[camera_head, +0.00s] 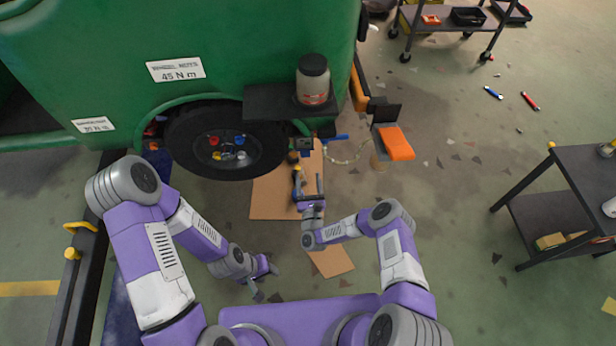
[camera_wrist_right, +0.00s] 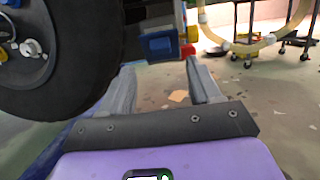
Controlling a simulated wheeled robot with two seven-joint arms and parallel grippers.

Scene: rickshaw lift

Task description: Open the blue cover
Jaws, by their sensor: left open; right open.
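The blue cover (camera_wrist_right: 158,44) shows in the right wrist view as a small blue block with grey parts around it, beside the wheel's tyre. It lies just beyond and above the gap between my right fingertips. In the head view the small box with the cover (camera_head: 305,151) is partly hidden and too small to read clearly. My right gripper (camera_head: 308,180) is open and empty, pointing at it; its fingers also show in the wrist view (camera_wrist_right: 159,67). No contact with the cover is visible. My left gripper (camera_head: 263,281) is open and empty, low over the floor.
The green vehicle (camera_head: 250,45) and its black wheel (camera_head: 225,145) stand close on the left. A jar (camera_head: 313,82) sits on a dark shelf (camera_head: 265,103). An orange block (camera_head: 396,143) is to the right. A dark cart (camera_head: 575,170) stands far right; floor between is open.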

